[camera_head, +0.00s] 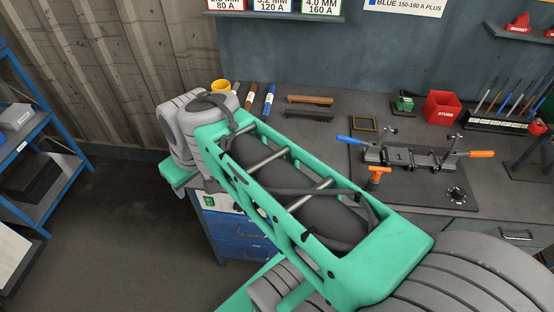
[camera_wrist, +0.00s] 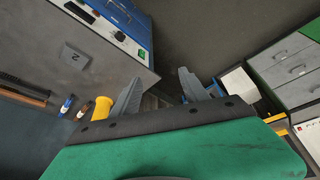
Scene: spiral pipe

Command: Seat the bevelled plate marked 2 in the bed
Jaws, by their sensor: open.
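The plate marked 2 (camera_wrist: 76,58) lies on the grey bench top in the wrist view, a flat grey square near the bench's edge. My arm hides its place in the head view. My gripper (camera_wrist: 160,90) is open and empty in the wrist view, its two grey fingers apart. The plate is to the left of the fingers, not between them. The bed (camera_head: 412,156) is the metal fixture with blue and orange handles on a dark base at the right of the head view. A plate marked 1 (camera_head: 399,155) sits in its left part.
A yellow cup (camera_head: 221,86), markers (camera_head: 269,99) and brown bars (camera_head: 310,98) stand or lie along the bench's back. A brass frame (camera_head: 364,123) is left of the bed. A red stubs box (camera_head: 442,107) and a rod rack (camera_head: 495,122) are behind it. Blue shelving (camera_head: 82,158) stands left.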

